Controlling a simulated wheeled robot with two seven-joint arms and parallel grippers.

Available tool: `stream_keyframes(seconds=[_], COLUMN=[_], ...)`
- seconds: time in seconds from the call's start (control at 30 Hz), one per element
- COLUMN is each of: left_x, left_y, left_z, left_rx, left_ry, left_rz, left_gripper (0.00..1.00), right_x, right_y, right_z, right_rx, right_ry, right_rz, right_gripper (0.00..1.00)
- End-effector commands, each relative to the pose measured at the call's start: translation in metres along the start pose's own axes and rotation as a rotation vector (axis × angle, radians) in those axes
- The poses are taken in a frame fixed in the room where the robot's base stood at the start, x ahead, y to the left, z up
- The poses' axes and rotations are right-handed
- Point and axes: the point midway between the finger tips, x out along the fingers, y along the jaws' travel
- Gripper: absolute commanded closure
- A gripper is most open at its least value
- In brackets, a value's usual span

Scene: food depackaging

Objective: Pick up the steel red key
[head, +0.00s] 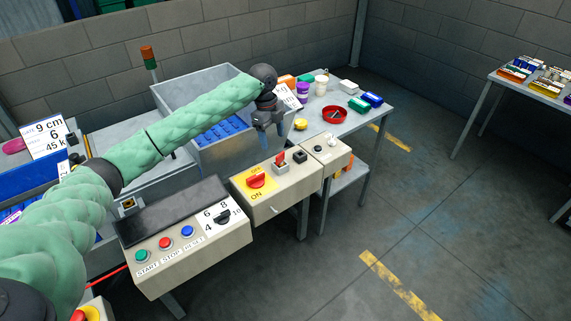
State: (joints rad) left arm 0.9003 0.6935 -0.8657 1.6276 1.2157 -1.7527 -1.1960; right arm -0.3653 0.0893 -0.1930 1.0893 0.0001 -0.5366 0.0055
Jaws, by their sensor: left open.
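A small red key-like piece (281,158) sticks up from a switch on top of the beige control box, between the red rotary knob and a black switch. It is too small to tell whether it has a steel part. My left gripper (268,128) hangs fingers down above and behind the box, to the upper left of the red piece. It is open, and nothing shows between its fingers. My right gripper is not in view.
The control box has a red ON/OFF knob (256,180) and a black switch (298,156). A grey bin (163,91) stands behind. A side table (370,119) holds a red bowl (323,117), a yellow item (301,125) and cups. Open floor lies at right.

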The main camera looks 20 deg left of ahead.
Motion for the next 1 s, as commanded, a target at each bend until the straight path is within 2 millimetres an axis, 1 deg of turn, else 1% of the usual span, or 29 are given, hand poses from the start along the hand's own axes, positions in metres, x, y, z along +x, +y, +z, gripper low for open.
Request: stream_keyframes(seconds=[0.03,0.1,0.2,0.33,0.5,0.57,0.67,0.87,1.0], left_x=[0.01,0.012,0.014,0.021,0.035,0.038,0.043,0.06,0.076], left_y=[0.0,0.0,0.0,-0.001,-0.001,-0.001,-0.002,-0.005,-0.005], left_z=[0.002,0.002,0.002,0.002,0.001,0.001,-0.001,-0.004,-0.005], left_rx=[0.0,0.0,0.0,0.0,-0.001,-0.001,0.0,-0.001,0.0], left_ry=[0.0,0.0,0.0,0.0,0.001,0.001,0.001,0.001,0.0], left_rz=[0.0,0.0,0.0,0.001,0.0,0.0,0.001,0.001,0.001], left_gripper=[0.33,0.33,0.33,0.33,0.33,0.33,0.33,0.33,0.33], right_x=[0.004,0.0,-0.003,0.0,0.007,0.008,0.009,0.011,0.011], right_y=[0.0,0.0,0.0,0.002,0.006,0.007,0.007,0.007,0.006], right_z=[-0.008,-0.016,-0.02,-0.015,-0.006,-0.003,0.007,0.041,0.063], right_rx=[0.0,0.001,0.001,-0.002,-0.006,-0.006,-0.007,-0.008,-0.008], right_ry=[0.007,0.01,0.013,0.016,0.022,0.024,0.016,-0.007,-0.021], right_rz=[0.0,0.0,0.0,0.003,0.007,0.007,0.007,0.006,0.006], right_gripper=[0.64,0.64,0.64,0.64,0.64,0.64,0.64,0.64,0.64])
